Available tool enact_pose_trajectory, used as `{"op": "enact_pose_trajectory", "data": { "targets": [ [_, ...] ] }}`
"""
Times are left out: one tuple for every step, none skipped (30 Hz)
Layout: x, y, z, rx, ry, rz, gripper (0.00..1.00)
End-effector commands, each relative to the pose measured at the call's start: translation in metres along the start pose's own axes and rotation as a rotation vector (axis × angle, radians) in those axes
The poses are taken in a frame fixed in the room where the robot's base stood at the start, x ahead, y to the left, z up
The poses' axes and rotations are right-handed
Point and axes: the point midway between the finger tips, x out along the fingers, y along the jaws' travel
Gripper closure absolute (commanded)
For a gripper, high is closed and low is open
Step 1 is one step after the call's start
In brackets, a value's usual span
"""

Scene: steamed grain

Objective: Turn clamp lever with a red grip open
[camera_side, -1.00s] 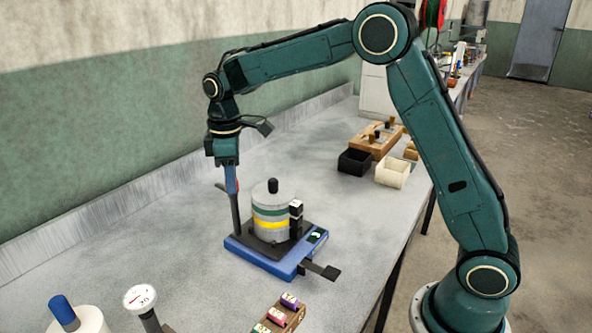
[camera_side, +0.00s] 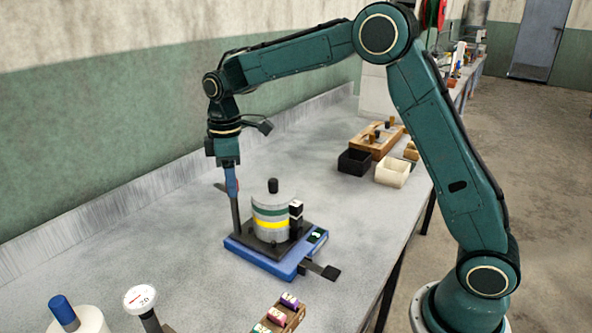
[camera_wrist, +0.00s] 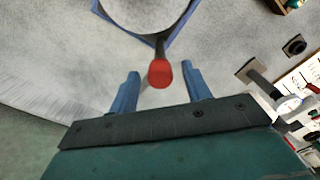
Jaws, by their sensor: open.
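The clamp lever (camera_side: 236,214) is a dark upright bar at the left corner of a blue base (camera_side: 268,265). In the wrist view its red grip (camera_wrist: 160,74) lies between the two blue fingers of my open gripper (camera_wrist: 160,80), with a visible gap on each side. In the side view my gripper (camera_side: 231,182) points down at the lever's top, and its fingers mostly hide the red grip. A grey cylinder (camera_side: 270,206) with green and yellow bands and a black knob stands on the base's dark plate.
A second dark lever (camera_side: 322,270) sticks out at the base's front right. A wooden tray (camera_side: 290,316) of coloured pieces, a round white dial (camera_side: 140,298) and a blue-topped white cylinder (camera_side: 88,318) stand at the front. Black (camera_side: 354,162) and cream (camera_side: 391,173) bins lie behind right.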

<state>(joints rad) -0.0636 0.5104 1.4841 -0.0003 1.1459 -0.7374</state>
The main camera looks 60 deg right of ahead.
Motion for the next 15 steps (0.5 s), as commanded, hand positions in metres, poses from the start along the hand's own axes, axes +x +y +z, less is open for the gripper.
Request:
{"op": "enact_pose_trajectory", "data": {
  "targets": [
    [0.0,0.0,0.0,0.0,0.0,0.0,0.52],
    [-0.001,0.0,0.0,0.0,0.0,0.0,0.52],
    [-0.002,0.0,0.0,0.001,0.0,0.0,0.52],
    [-0.003,0.0,0.0,0.001,0.0,0.0,0.52],
    [-0.004,0.0,0.0,0.001,0.001,0.001,0.52],
    [-0.006,0.0,0.0,0.001,0.001,0.001,0.52],
    [-0.008,0.0,0.0,0.001,0.0,0.0,0.52],
    [-0.011,0.0,0.0,0.001,0.0,0.0,0.52],
    [-0.015,0.0,0.0,0.001,0.001,0.001,0.52],
    [-0.018,0.001,0.0,0.001,0.002,0.002,0.52],
    [-0.021,0.0,0.0,0.001,0.002,0.002,0.52],
    [-0.027,0.0,0.0,0.001,0.002,0.002,0.52],
    [-0.031,0.0,0.0,0.001,0.002,0.002,0.52],
    [-0.035,0.0,0.0,0.001,0.002,0.002,0.52],
    [-0.041,0.001,-0.001,0.001,0.003,0.003,0.52]
  ]
}}
